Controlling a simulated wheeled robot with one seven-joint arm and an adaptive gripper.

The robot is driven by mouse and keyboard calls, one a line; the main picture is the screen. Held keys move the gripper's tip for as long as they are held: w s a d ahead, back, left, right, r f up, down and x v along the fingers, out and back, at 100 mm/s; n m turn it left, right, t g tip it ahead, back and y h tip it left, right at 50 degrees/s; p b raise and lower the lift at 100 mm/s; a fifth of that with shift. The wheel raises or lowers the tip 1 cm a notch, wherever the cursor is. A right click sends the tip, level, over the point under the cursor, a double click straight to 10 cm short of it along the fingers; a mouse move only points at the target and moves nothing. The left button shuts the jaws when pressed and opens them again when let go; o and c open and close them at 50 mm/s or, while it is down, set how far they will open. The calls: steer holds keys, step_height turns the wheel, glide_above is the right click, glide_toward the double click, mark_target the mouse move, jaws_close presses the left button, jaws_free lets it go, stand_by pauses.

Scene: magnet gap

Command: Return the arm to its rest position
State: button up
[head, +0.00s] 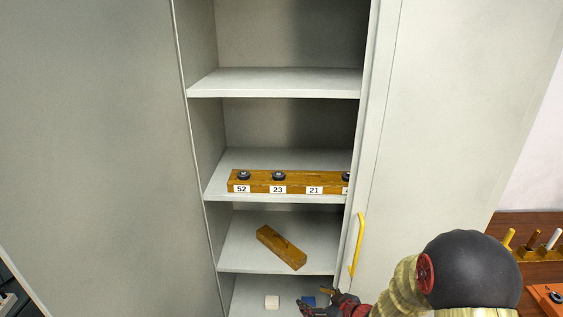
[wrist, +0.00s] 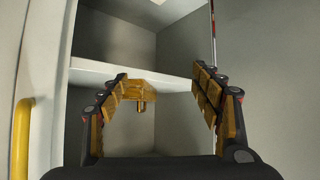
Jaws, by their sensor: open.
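My gripper (head: 325,303) is low at the bottom edge of the head view, in front of the lower right of the cabinet opening. In the wrist view its two padded fingers (wrist: 165,95) are spread apart, with nothing clearly held between the pads. A yellow-brown wooden piece with a short peg (wrist: 142,91) shows between the fingers, seemingly farther back at the shelf; I cannot tell its exact distance. My arm runs out of the picture at the lower right of the head view.
The cabinet's right door (head: 440,110) is open, with a yellow handle (head: 357,244) near the arm. Shelves hold a numbered wooden rack (head: 262,187) and a tilted wooden block (head: 280,247).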

steer(key=s+d+f+m+g+h, duration=0.2)
steer(key=s+d+f+h, duration=0.15)
steer(key=d, duration=0.45)
steer(key=s+d+r+m+g+h, duration=0.3)
steer(key=s+d+r+h, duration=0.1)
steer(key=s+d+r, duration=0.25)
steer(key=s+a+r+m, duration=0.1)
steer(key=s+a+r, duration=0.2)
steer(key=s+r, duration=0.6)
steer(key=s+a+r+m+t, duration=0.1)
steer(key=s+a+r+m, duration=0.1)
steer(key=s+r, duration=0.8)
step_height(320, 180, up, 7)
steer(key=shift+s+a+r+t+y, duration=0.15)
steer(key=shift+a+t+y, duration=0.15)
steer(key=shift+a+y, duration=0.25)
steer(key=shift+a, duration=0.1)
steer(key=shift+c, duration=0.5)
